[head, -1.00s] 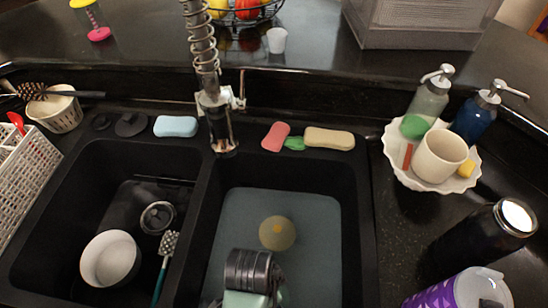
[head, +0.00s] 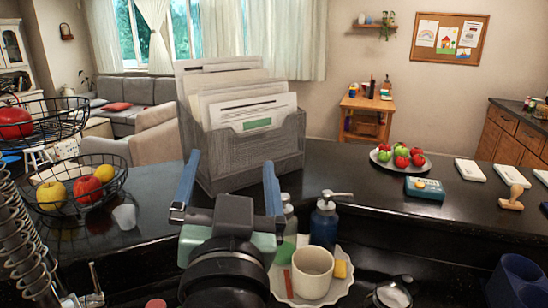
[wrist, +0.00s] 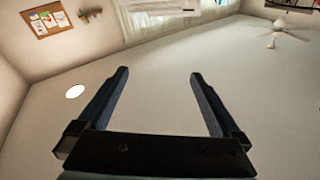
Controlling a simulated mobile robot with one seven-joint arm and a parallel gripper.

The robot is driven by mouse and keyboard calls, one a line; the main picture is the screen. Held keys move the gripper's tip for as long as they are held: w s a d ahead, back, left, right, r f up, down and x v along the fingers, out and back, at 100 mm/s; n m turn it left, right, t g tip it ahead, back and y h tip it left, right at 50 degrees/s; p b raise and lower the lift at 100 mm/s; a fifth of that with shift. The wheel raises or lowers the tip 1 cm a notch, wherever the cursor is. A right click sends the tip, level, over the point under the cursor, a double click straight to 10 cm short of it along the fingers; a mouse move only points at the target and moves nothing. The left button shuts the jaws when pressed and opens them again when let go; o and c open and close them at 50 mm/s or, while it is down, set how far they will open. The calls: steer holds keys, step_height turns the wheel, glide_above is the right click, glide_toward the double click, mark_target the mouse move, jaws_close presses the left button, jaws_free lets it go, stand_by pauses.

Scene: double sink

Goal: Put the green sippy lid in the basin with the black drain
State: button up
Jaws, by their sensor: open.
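My gripper (head: 229,160) is raised above the counter in front of the grey paper holder. Its two blue fingers point up and are spread wide with nothing between them. The wrist view also shows the open, empty gripper (wrist: 159,73) against the wall and ceiling. I cannot make out the green sippy lid for certain. A green item (head: 284,252) shows partly on the scalloped white dish (head: 343,290), just right of my gripper, but I cannot tell what it is. Both sink basins and the black drain are outside the current views.
The grey paper holder (head: 255,155) stands behind my gripper. A white mug (head: 312,274) sits on the dish, with a blue soap bottle (head: 323,225) behind it. A wire fruit basket (head: 85,190) and a small white cup (head: 125,217) are at the left.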

steer(key=s+d+r+t+h, duration=0.1)
steer(key=s+d+r+t, duration=0.1)
steer(key=s+r, duration=0.3)
steer(key=s+d+r+n+t, duration=0.1)
steer(key=s+d+r+t, duration=0.2)
steer(key=r, duration=1)
steer(key=s+t, duration=0.2)
steer(key=shift+s+r+n+h, duration=0.3)
steer(key=shift+s+r+h, duration=0.05)
steer(key=shift+h, duration=0.05)
steer(key=shift+d, duration=0.1)
